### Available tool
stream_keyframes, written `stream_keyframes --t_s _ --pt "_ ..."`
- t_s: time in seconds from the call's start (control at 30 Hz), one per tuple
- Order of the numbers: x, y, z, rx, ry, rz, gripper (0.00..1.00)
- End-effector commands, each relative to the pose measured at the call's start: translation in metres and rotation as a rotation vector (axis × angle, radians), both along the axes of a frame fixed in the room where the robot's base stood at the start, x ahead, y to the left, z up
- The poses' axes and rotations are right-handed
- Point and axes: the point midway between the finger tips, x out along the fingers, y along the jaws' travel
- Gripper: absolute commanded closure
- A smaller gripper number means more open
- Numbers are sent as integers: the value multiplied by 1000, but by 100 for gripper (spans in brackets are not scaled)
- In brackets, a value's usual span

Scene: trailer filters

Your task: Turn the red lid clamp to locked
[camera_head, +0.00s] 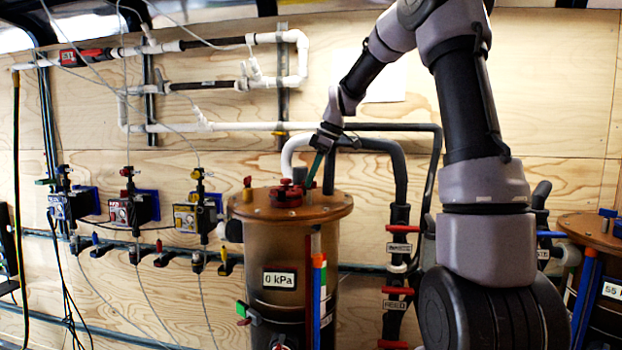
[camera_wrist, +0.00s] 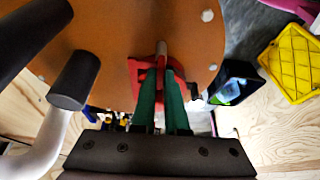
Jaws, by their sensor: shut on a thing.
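The red lid clamp (camera_head: 287,196) sits on top of the orange-brown round lid (camera_head: 245,209) of a filter vessel. In the wrist view, the red clamp (camera_wrist: 137,68) shows around and between my green fingertips, over the lid (camera_wrist: 110,60). My gripper (camera_head: 311,184) reaches down from the upper right to the right side of the clamp. In the wrist view, my gripper (camera_wrist: 161,76) is shut on a narrow reddish part of the clamp. The fingers hide part of the clamp, and I cannot read its lock position.
A white pipe (camera_head: 290,152) and a dark pipe (camera_head: 382,147) curve close behind the lid. The vessel carries a 0 kPa label (camera_head: 280,280). Several valves with gauges (camera_head: 120,211) line the wall at left. Another vessel lid (camera_head: 590,232) stands at far right.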

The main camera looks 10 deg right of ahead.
Motion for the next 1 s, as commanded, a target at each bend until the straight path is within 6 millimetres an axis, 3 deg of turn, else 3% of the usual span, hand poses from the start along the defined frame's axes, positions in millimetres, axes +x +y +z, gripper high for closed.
stream_keyframes --t_s 0.6,0.63,0.7,1.0 --pt "1 0 2 -1 -5 49 100" --pt "1 0 2 -1 -5 49 81" --pt "1 0 2 -2 -5 49 59" --pt "1 0 1 -1 -1 48 59"
